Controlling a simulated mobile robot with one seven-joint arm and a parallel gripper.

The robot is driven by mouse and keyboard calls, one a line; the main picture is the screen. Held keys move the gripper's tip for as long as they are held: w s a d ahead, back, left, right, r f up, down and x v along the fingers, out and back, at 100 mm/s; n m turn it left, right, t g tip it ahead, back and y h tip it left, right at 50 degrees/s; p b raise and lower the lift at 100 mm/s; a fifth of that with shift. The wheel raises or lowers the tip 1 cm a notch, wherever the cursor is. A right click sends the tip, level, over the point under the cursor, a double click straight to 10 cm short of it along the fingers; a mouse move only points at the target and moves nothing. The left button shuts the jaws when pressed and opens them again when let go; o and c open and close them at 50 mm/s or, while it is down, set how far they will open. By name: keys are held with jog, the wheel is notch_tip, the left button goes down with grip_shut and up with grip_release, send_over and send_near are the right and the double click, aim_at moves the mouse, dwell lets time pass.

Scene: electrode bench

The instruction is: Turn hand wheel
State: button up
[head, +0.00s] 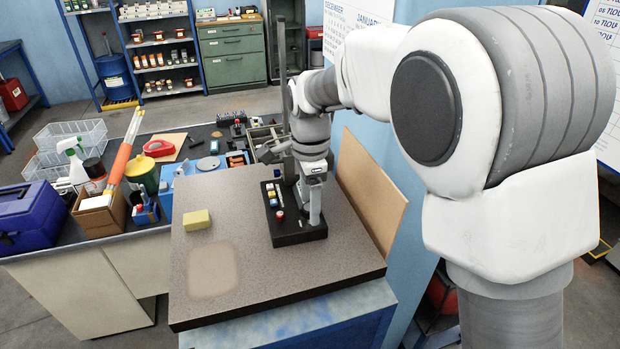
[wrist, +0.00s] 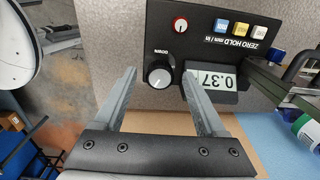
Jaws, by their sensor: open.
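A black instrument (wrist: 215,20) shows upside down in the wrist view, with a display reading 0.37. A round knob with a pale face (wrist: 158,77) and dark rim sits on its side edge, by the word DOWN; it is the most wheel-like part in view. My gripper (wrist: 160,72) is open and empty, its two grey fingers pointing at the instrument on either side of this knob. I cannot tell whether they touch it. In the head view the instrument's black base (head: 290,238) stands on the speckled bench top, and my wrist hides the knob.
A small red knob (wrist: 180,24) and several coloured buttons sit on the same panel. A yellow sponge (head: 196,220) lies on the bench top (head: 290,285) to the left. A brown board (head: 370,190) leans at the right. The front of the bench top is clear.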

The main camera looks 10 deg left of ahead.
notch_tip(320, 180, up, 17)
jog(key=shift+s+p, duration=0.15)
jog(key=shift+p, duration=0.15)
jog(key=shift+d, duration=0.1)
jog(key=s+d+r+n+t, duration=0.1)
jog(key=s+d+n, duration=0.15)
jog(key=d, duration=0.35)
jog(key=s+d+n+t+y, duration=0.1)
jog(key=s+d, duration=0.2)
jog(key=d, duration=0.3)
jog(key=s+d+r+n+t, duration=0.1)
jog(key=s+d+n, duration=0.1)
jog(key=d, duration=0.3)
jog(key=s+d+f+n+t+h, duration=0.1)
jog(key=s+d+f+n+t, duration=0.1)
jog(key=s+d+f+n, duration=0.4)
jog(key=s+d+f, duration=0.2)
jog(key=s+d, duration=0.2)
jog(key=s, duration=0.1)
jog(key=shift+s, duration=0.4)
